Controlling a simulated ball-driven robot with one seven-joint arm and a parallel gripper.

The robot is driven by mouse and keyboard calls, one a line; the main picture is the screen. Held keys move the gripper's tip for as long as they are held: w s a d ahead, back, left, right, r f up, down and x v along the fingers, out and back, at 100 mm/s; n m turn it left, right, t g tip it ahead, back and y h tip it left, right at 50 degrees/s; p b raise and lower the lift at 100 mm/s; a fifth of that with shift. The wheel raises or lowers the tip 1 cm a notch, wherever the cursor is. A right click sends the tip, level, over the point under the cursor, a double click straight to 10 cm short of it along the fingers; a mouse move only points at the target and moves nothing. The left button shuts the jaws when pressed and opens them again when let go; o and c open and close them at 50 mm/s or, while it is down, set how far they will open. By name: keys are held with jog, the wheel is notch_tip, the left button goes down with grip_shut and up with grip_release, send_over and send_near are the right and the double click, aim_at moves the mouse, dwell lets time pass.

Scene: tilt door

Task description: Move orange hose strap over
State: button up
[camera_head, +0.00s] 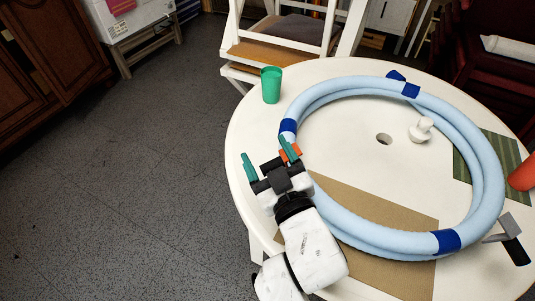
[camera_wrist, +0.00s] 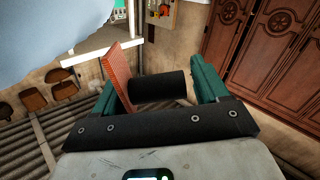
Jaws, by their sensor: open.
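The light blue hose (camera_head: 345,91) lies coiled on the round white table, with several dark blue straps around it. The orange strap (camera_head: 291,155) is at the hose's left side, just below a dark blue strap (camera_head: 288,126), partly hidden by my gripper's right finger. My gripper (camera_head: 267,159) is open, its green fingers spread, the right one by the orange strap and the left one out past the hose. In the wrist view, an orange piece (camera_wrist: 118,75) stands beside the left finger of my gripper (camera_wrist: 158,82), and the hose (camera_wrist: 45,35) fills the upper left. Contact is unclear.
A green cup (camera_head: 271,85) stands at the table's upper left. A white knobbed object (camera_head: 421,130) stands inside the coil, near a table hole. A hammer (camera_head: 510,240) and an orange object (camera_head: 523,174) lie at right. Brown (camera_head: 375,215) and green mats lie under the hose.

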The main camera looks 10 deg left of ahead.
jog(key=c, duration=1.3)
jog(key=shift+c, duration=0.2)
jog(key=shift+w+d+r+m+p, duration=0.25)
jog(key=shift+w+d+m+p, duration=0.35)
jog(key=shift+m, duration=1.35)
jog(key=shift+w+d+r+m+p, duration=0.25)
jog(key=shift+d+m+p, duration=0.65)
jog(key=shift+m, duration=1.1)
jog(key=shift+w+d+r+m+p, duration=0.25)
jog(key=shift+w+d+m+p, duration=0.45)
jog(key=shift+m, duration=1.25)
jog(key=shift+s+d, duration=0.2)
jog(key=shift+d, duration=0.05)
jog(key=o, duration=1.3)
jog(key=shift+f, duration=0.1)
jog(key=shift+o, duration=0.2)
